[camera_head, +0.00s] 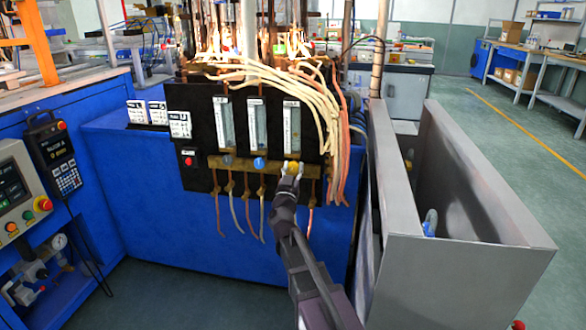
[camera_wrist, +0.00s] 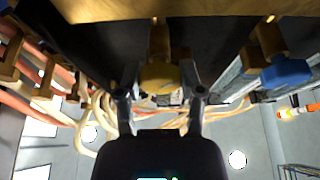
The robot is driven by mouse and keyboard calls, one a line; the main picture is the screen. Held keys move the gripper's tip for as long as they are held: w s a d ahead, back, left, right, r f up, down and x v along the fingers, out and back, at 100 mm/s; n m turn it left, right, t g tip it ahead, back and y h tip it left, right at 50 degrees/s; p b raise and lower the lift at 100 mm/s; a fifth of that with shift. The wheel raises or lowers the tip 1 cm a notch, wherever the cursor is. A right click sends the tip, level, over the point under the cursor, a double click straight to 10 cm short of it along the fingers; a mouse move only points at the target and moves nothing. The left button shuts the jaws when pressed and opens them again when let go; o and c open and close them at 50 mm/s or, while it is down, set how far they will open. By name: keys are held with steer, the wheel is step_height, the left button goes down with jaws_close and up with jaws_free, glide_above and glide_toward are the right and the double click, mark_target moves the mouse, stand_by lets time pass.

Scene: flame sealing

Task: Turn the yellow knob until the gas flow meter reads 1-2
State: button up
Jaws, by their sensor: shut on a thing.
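The yellow knob (camera_head: 293,168) is at the right end of a brass strip below the flow meters, largely covered by my gripper in the head view. My gripper (camera_head: 291,172) reaches up to it from below. In the wrist view the yellow knob (camera_wrist: 160,77) sits between the two fingers of my gripper (camera_wrist: 159,90), which are shut on it. The gas flow meter (camera_head: 292,127) above the yellow knob is a clear upright tube with a white scale. Its reading is too small to tell.
A blue knob (camera_head: 259,163) is just left of the yellow one; it also shows in the wrist view (camera_wrist: 286,72). A grey knob (camera_head: 227,160) is further left. Pale hoses (camera_head: 318,95) hang at the panel's right. A grey metal bin (camera_head: 470,230) stands to the right.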

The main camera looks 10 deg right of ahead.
steer(key=shift+m+g+h, duration=0.6)
steer(key=shift+m+h, duration=0.6)
steer(key=shift+m, duration=1.2)
steer(key=o, duration=1.2)
steer(key=shift+n+y, duration=0.3)
steer(key=shift+n, duration=0.2)
